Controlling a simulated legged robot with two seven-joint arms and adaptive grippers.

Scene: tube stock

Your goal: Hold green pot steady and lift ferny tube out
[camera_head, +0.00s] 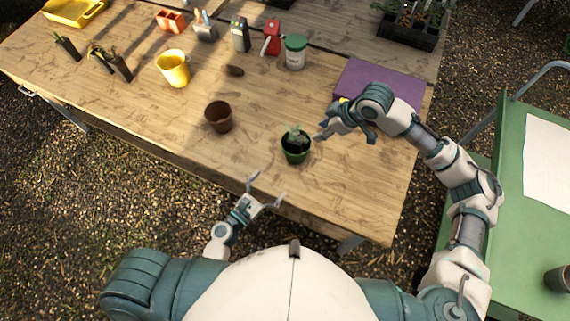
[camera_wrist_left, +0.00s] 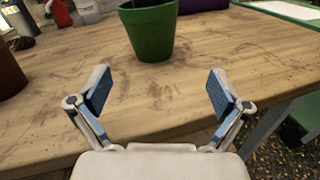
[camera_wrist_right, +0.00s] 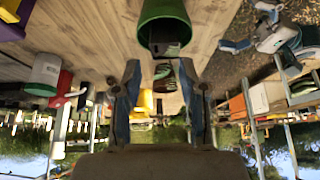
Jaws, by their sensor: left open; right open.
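The green pot (camera_head: 296,155) stands upright near the table's front right. A dark tube with a green plant top (camera_head: 296,135) sits in it; the ferny leaf detail is too small to tell. The right wrist view, upside down, shows the green pot (camera_wrist_right: 163,12) with the dark tube (camera_wrist_right: 171,41) at its mouth. My right gripper (camera_head: 323,130) is open and empty just right of the pot's top. My left gripper (camera_head: 267,188) is open and empty at the table's front edge, below and left of the pot. In the left wrist view the green pot (camera_wrist_left: 149,32) is ahead, beyond the open fingers.
An empty-looking brown pot (camera_head: 219,116) stands left of the green pot. A yellow bucket (camera_head: 173,69), a white tub with green lid (camera_head: 295,54), a red item (camera_head: 271,37) and a purple box (camera_head: 379,82) stand farther back. The wood around the green pot is clear.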

